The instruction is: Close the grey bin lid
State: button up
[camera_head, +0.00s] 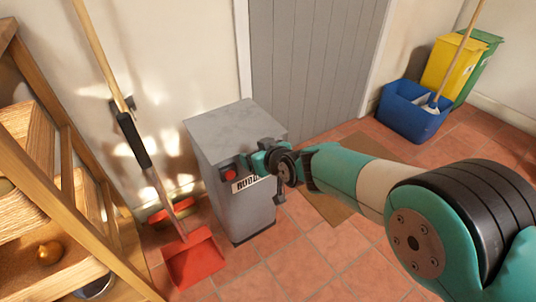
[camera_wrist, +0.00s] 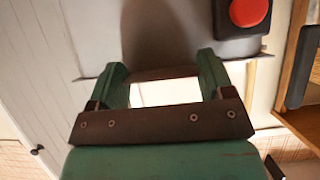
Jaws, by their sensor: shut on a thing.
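The grey bin (camera_head: 243,212) stands on the tiles against the wall, with its flat grey lid (camera_head: 232,128) on top. The lid looks level, and I see no clear gap under it. My gripper (camera_head: 256,163) is at the bin's upper front, beside a red button (camera_head: 229,173) and a partly covered white label (camera_head: 244,184). In the wrist view my gripper (camera_wrist: 162,72) has its two fingers apart at the lid's front edge (camera_wrist: 165,73), shut on it. The red button (camera_wrist: 249,12) shows at the upper right. The exact contact is hard to see.
A wooden shelf (camera_head: 65,215) is at the left, with a broom (camera_head: 130,130) and red dustpan (camera_head: 194,260) between it and the bin. A grey door (camera_head: 305,65) is behind. Blue (camera_head: 405,112) and yellow (camera_head: 450,65) bins stand at the right. Tiles in front are clear.

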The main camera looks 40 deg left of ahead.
jog(key=shift+d+f, duration=0.15)
jog(key=shift+f, duration=0.35)
jog(key=o, duration=1.3)
jog(key=shift+r, duration=0.1)
jog(key=p+v, duration=0.5)
jog(key=v, duration=1.2)
jog(key=shift+s+r, duration=0.1)
jog(key=shift+r, duration=0.05)
jog(key=shift+r, duration=0.1)
